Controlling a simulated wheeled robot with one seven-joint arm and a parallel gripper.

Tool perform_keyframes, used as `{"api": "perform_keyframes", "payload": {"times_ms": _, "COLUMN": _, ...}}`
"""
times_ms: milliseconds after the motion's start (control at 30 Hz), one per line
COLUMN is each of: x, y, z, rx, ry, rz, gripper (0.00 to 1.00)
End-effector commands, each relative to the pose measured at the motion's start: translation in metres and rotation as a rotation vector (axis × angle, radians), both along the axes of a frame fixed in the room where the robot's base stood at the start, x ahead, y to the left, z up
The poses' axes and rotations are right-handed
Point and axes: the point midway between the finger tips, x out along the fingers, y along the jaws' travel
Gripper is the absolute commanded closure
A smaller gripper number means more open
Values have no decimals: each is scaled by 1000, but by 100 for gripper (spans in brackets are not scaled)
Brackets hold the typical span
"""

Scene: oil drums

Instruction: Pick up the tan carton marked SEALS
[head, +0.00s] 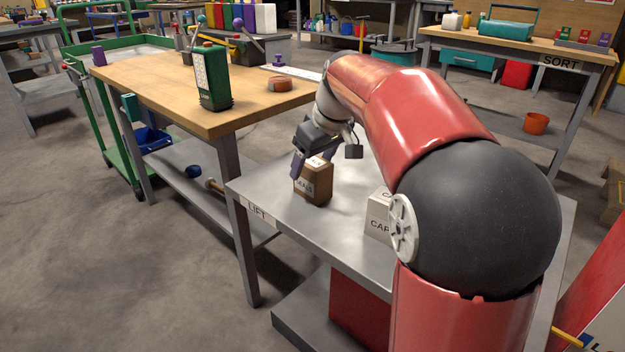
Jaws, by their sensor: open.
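The tan carton marked SEALS (313,188) stands upright on the grey metal table (272,197) labelled LIFT, near its left edge. My gripper (312,163) is open just above and around the top of the carton. One purple-grey finger shows at the carton's upper left and another part of the gripper shows behind its top. I cannot tell whether the fingers touch it.
A pale carton with partly hidden lettering (379,215) stands right of the SEALS carton, partly behind my arm.

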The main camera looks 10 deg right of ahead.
Motion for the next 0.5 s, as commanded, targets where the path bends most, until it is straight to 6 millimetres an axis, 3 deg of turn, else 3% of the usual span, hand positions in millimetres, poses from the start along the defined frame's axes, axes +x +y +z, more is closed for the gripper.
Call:
{"api": "perform_keyframes", "payload": {"times_ms": 133, "x": 7, "y": 4, "z": -20, "rx": 0, "ry": 2, "rz": 0, "gripper": 29}}
{"api": "perform_keyframes", "payload": {"times_ms": 367, "x": 8, "y": 4, "z": -21, "rx": -1, "ry": 0, "rz": 0, "gripper": 29}}
{"api": "perform_keyframes", "payload": {"times_ms": 500, "x": 7, "y": 4, "z": -21, "rx": -1, "ry": 0, "rz": 0, "gripper": 47}}
